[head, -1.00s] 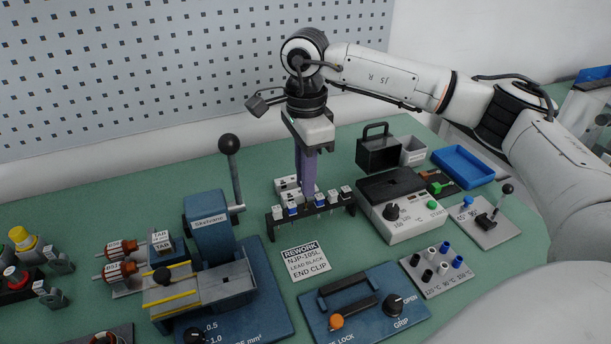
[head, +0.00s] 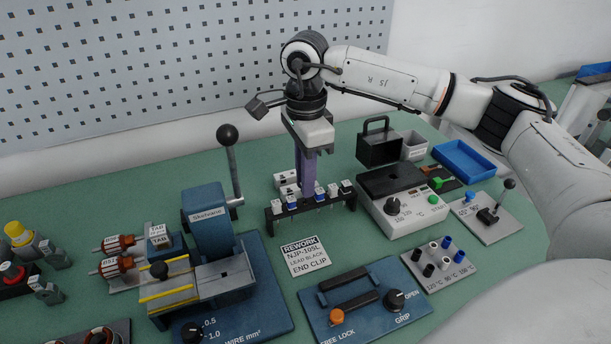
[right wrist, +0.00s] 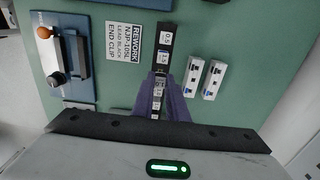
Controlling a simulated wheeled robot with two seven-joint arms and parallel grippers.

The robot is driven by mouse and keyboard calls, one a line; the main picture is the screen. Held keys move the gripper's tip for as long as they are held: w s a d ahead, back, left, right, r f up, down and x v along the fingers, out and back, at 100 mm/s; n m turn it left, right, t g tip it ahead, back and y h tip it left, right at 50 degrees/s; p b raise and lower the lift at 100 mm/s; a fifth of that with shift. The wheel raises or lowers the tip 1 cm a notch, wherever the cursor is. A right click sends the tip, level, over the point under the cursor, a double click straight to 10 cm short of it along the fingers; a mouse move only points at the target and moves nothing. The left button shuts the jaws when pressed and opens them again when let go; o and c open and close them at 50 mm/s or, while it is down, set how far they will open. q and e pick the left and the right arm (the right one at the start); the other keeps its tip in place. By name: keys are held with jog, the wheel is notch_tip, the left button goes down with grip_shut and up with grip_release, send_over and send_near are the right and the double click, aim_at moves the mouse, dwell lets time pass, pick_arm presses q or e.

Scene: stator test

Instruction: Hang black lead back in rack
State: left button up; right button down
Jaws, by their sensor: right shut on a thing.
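My right gripper (head: 308,193) points straight down at the lead rack, with its purple fingers closed together. The black lead between them is hidden by the fingers. The rack (head: 274,230) is a low black stand with a row of white and blue lead ends along its top. The fingertips are at the row, near its middle. In the right wrist view the purple gripper (right wrist: 164,100) straddles the rack's labelled bar (right wrist: 164,48). Whether the lead sits in a slot cannot be told. My left gripper is not in view.
Two white-blue clips (right wrist: 203,78) lie just behind the rack. A REWORK card (head: 306,257) naming lead black lies in front. A blue crimper with a lever (head: 208,220) stands left, a white tester (head: 405,207) right, a blue grip fixture (head: 365,310) in front.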

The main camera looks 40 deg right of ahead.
jog(key=shift+f, duration=0.4)
jog(key=shift+f, duration=0.1)
jog(key=shift+f+b, duration=0.8)
jog(key=shift+f, duration=0.05)
jog(key=c, duration=1.7)
grip_release()
jog(key=shift+o, duration=0.2)
